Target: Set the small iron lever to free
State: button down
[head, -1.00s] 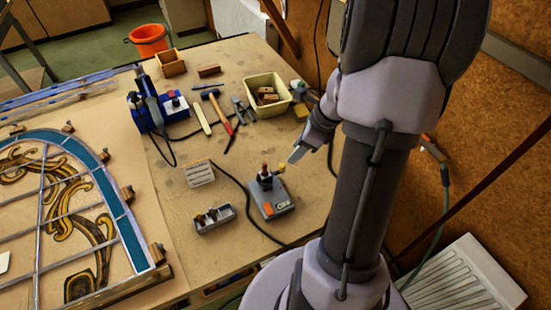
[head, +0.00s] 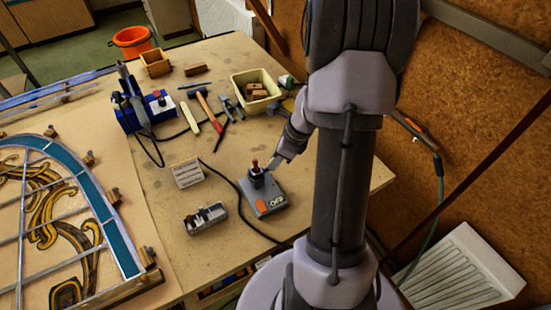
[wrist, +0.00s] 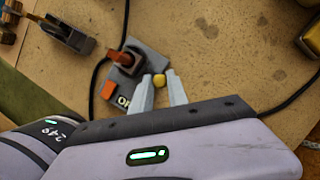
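A grey control box (head: 268,205) stands near the front right of the bench, with an upright red-topped lever (head: 255,168), an orange button and a label reading OFF. In the wrist view the red lever (wrist: 122,58) rises from the box's far part. My gripper (head: 276,164) is low beside the box's far right corner. In the wrist view my gripper's (wrist: 161,84) two pale fingers are apart. No lever is plainly labelled as the small iron's.
A black cable runs close by. A blue device (head: 143,108), a hammer (head: 211,113) and a cream bin (head: 257,90) stand farther back. The leaded panel (head: 60,215) fills the left.

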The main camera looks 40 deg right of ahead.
jog(key=shift+w, duration=0.1)
jog(key=shift+w+d+r+n+y+p, duration=0.15)
jog(key=shift+w+n+y+p, duration=0.3)
jog(key=shift+n+p, duration=0.5)
jog(key=w+a+n+g+y+p, duration=0.1)
jog(key=w+a+n+g+p, duration=0.2)
jog(key=n, duration=1)
jog(key=shift+w+g+p, duration=1)
jog(key=shift+w+p, duration=0.05)
jog(key=shift+w, duration=0.5)
jog(key=c, duration=1.3)
grip_release()
